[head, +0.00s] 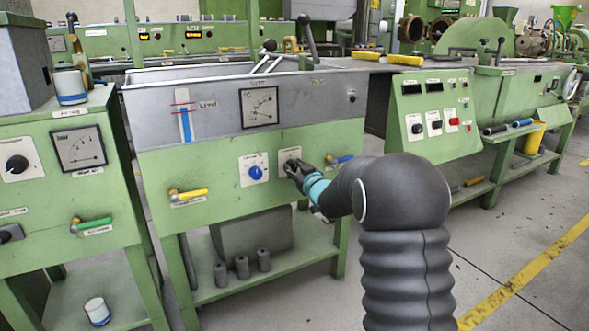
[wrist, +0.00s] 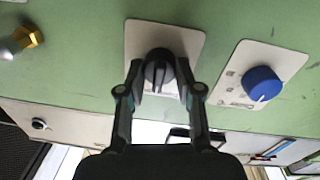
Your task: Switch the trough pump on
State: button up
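A black rotary knob (wrist: 159,70) on a pale plate sits on the green front panel of the trough bench (head: 216,197). In the wrist view its grip ridge runs roughly upright in the picture. My gripper (wrist: 160,80) has one finger on each side of this knob, with a narrow gap showing on both sides, so it looks open around it. In the head view my gripper (head: 293,168) reaches the panel and mostly covers the knob. A blue knob (wrist: 263,84) on its own plate is beside it, left of my gripper in the head view (head: 256,172). The plates' labels are unreadable.
A yellow-handled valve (head: 188,195) and a blue-handled valve (head: 342,159) flank the knobs. Another green cabinet (head: 65,180) stands left, a control console (head: 433,114) right. Open floor lies at the lower right.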

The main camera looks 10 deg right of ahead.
grip_shut()
jog(key=shift+m+p, duration=0.3)
jog(key=shift+r+m+p, duration=0.15)
jog(key=shift+m+p, duration=0.5)
jog(key=shift+m, duration=0.35)
jog(key=m+p, duration=0.2)
jog(key=m, duration=0.1)
jog(key=shift+m, duration=0.3)
jog(key=m+p, duration=0.4)
jog(key=m, duration=0.1)
jog(key=shift+d+g+y, duration=0.1)
jog(key=shift+g+y, duration=0.2)
jog(key=shift+m, duration=0.3)
